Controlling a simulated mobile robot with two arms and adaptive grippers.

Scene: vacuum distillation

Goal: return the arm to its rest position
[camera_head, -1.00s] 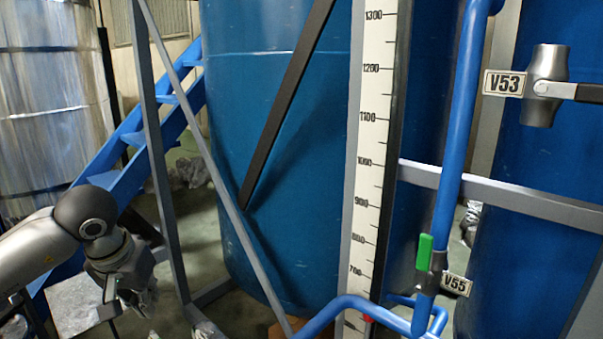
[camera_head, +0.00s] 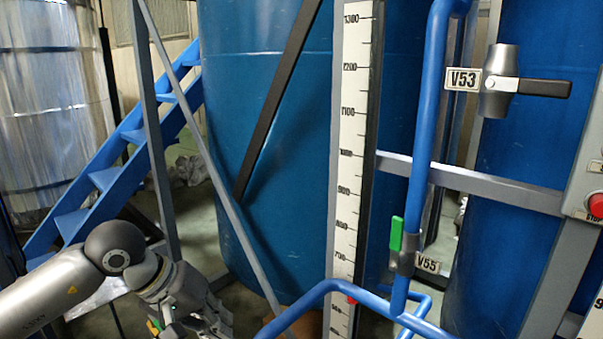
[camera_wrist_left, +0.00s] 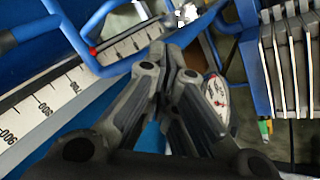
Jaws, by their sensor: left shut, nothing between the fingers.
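My left arm comes in from the lower left in the head view, with its wrist bent down. My left gripper (camera_head: 205,325) is low in the picture, left of the slanted grey brace and apart from the pipes. In the left wrist view the two dark fingers (camera_wrist_left: 170,55) come together at their tips. The gripper is shut and nothing shows between the fingers. My right gripper is in neither view.
A blue tank (camera_head: 265,150) stands behind a slanted grey brace (camera_head: 215,170). A level scale (camera_head: 350,130) and blue pipe (camera_head: 427,130) with valves V53 (camera_head: 499,82) and V55 (camera_head: 402,258) are to the right. Blue stairs (camera_head: 115,180) are behind the arm.

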